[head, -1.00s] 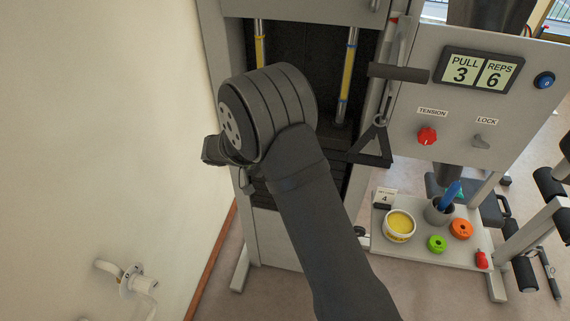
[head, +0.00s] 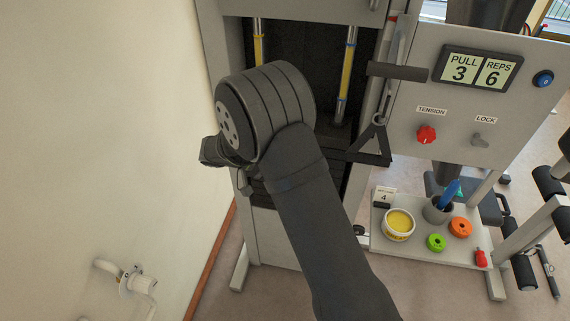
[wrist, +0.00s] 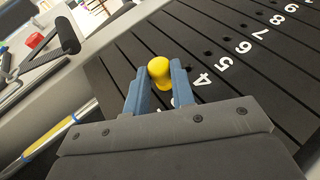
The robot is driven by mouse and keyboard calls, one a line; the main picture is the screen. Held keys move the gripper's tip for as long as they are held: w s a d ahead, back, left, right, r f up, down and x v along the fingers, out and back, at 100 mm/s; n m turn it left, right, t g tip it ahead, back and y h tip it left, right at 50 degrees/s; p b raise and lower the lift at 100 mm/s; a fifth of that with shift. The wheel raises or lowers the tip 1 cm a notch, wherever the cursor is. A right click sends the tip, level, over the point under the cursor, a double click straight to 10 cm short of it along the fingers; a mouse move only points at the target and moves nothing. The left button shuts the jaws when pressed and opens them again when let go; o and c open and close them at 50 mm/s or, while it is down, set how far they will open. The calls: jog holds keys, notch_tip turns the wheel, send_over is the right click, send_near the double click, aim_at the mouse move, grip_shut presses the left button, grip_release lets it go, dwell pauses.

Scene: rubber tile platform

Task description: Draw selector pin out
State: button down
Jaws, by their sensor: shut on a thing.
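The yellow knob of the selector pin (wrist: 159,68) shows in the wrist view at the tips of my gripper (wrist: 158,80). The two blue fingers are shut on it, one on each side. The knob sits in front of the black weight stack (wrist: 250,95), near the plate marked 4. The pin's shaft is hidden, so I cannot tell how deep it is in a hole. In the head view my own arm covers the knob and fingers in front of the stack (head: 328,146).
A panel (head: 455,125) with a PULL 3, REPS 6 display (head: 478,70) stands right of the stack. A black handle (head: 398,72) juts out near my arm. A tray (head: 425,254) holds a yellow tub, rings and a cup. The wall is close on the left.

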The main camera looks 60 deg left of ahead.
jog(key=shift+s+d, duration=1.8)
jog(key=shift+s, duration=0.05)
